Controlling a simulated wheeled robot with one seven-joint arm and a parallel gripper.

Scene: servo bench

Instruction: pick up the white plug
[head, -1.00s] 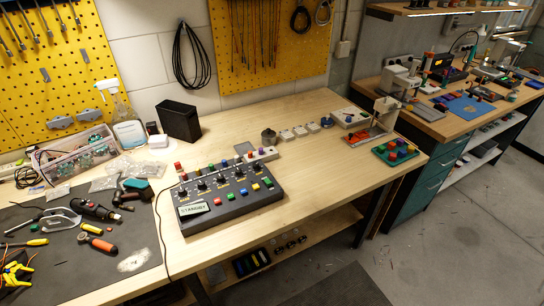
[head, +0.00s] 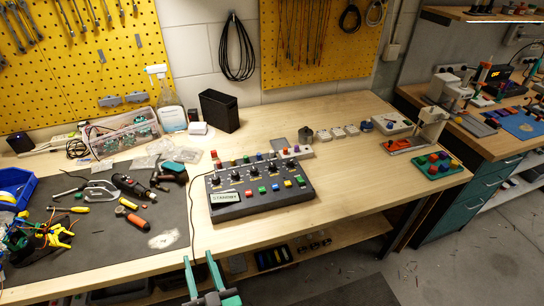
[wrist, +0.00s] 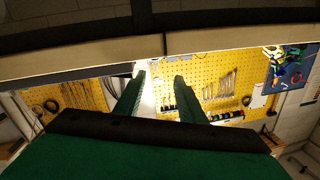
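My gripper (head: 198,257) shows at the bottom of the head view, in front of the table's front edge. Its two green fingers are apart with nothing between them, and they also show apart in the wrist view (wrist: 158,78). A black control box (head: 262,203) with knobs, coloured buttons and a "STANDBY" display stands on the bench beyond my gripper. A row of small coloured pieces runs along its back edge, too small to tell a white plug for certain. The wrist view shows the pegboard and no plug that I can make out.
A dark mat (head: 100,240) with hand tools lies on the left. A black bin (head: 219,111) stands at the back. Several small white blocks (head: 338,132) and a green tray (head: 432,170) with coloured pieces are on the right. Bare wood (head: 355,175) lies right of the control box.

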